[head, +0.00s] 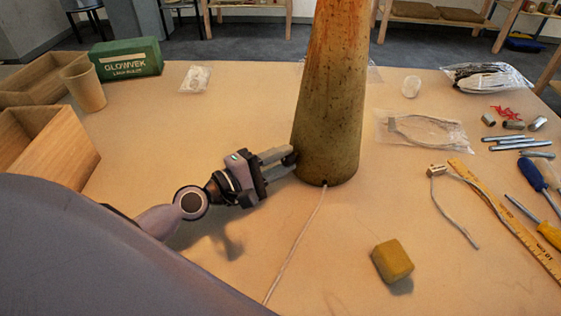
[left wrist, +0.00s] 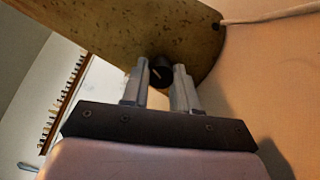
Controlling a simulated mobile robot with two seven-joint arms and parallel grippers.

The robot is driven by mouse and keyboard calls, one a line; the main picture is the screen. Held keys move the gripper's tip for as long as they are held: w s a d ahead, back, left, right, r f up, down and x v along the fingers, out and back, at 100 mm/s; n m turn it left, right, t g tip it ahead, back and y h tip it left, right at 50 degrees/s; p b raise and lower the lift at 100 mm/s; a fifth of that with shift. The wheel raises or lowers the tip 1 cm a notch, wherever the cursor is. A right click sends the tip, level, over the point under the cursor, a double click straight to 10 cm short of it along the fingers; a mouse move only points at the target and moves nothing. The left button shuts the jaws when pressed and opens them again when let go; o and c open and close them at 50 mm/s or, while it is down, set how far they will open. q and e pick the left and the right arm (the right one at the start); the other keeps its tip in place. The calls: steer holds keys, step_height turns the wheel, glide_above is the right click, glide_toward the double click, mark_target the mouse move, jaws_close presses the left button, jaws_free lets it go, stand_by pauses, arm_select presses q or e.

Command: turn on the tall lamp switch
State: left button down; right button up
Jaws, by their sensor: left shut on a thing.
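The tall lamp (head: 331,95) stands upright on the table, with a speckled tapered body and a pale cord (head: 297,243) leaving its base toward the front. Its top is out of view. My left gripper (head: 288,160) reaches the lamp's lower left side. In the left wrist view, the lamp body (left wrist: 130,25) fills the top, and a small dark round switch knob (left wrist: 160,71) with a light mark sits between the fingertips. My left gripper (left wrist: 160,85) is shut on this knob. In the head view the fingers mostly hide the knob. My right gripper is not in view.
A yellow block (head: 392,261) lies at the front right. A bagged cable (head: 422,130), a connector with wire (head: 437,170), a ruler (head: 510,222) and screwdrivers (head: 540,231) lie on the right. Wooden boxes (head: 45,145), a cup (head: 84,87) and a green box (head: 126,59) stand on the left.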

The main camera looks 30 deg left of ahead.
arm_select(q)
steer(key=shift+m, duration=0.7)
steer(key=c, duration=0.9)
jaws_free()
steer(key=shift+o, duration=0.2)
